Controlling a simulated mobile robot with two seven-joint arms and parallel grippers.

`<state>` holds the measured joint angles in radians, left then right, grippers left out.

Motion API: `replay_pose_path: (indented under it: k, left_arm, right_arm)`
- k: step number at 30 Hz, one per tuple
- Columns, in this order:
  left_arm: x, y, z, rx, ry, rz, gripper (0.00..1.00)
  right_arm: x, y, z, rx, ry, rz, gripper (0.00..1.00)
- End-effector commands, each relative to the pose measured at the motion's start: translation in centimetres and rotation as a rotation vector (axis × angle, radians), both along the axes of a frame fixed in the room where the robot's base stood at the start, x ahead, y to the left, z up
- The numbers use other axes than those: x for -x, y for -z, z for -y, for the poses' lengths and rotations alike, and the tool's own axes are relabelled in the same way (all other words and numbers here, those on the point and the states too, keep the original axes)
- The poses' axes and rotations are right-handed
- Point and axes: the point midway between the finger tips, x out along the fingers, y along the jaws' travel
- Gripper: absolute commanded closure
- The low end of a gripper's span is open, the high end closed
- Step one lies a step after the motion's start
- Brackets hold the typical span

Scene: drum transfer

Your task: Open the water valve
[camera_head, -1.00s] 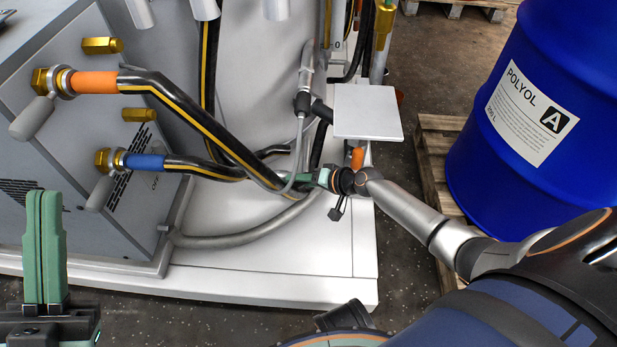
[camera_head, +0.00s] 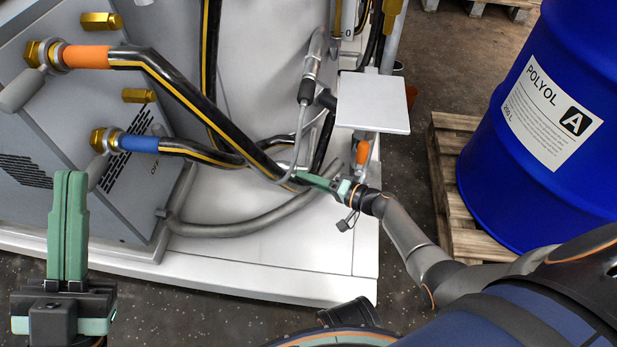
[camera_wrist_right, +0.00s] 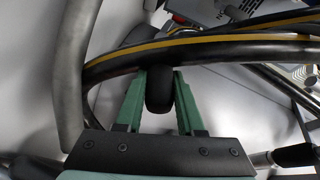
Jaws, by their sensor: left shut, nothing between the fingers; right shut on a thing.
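On the grey machine at left are two brass fittings with grey lever handles. The upper handle (camera_head: 22,90) is by the orange-collared hose (camera_head: 86,57). The lower handle (camera_head: 97,171) is by the blue-collared hose (camera_head: 138,143). Which part is the water valve is not clearly marked. My right gripper (camera_head: 305,178) is low among the black hoses, far right of both levers. In the right wrist view my right gripper (camera_wrist_right: 160,74) is shut on a black rounded piece (camera_wrist_right: 158,95), just below a yellow-striped hose. My left gripper (camera_head: 70,176) is shut and empty at lower left.
A yellow-striped black hose (camera_head: 190,108) runs diagonally across the white base (camera_head: 250,265). A grey plate (camera_head: 372,102) stands above my right gripper, with an orange-handled piece (camera_head: 362,152) below it. A blue drum (camera_head: 490,190) stands on a wooden pallet (camera_head: 445,160) at right.

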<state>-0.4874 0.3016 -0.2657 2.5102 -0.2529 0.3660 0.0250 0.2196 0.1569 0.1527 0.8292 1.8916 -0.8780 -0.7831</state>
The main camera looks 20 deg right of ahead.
Motion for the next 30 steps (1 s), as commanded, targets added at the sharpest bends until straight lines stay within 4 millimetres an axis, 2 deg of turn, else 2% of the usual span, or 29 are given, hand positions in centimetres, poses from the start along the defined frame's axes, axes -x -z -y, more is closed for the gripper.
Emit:
replay_pose_path:
  k: [12, 30]
  left_arm:
    - [0.00, 0.13, 0.01, -0.003, 0.000, -0.002, 1.00]
    - [-0.01, 0.15, -0.02, -0.004, -0.001, -0.003, 1.00]
  right_arm:
    - [0.04, 0.73, 0.05, -0.077, 0.000, 0.043, 1.00]
    - [0.08, 0.85, 0.03, -0.087, -0.004, 0.053, 1.00]
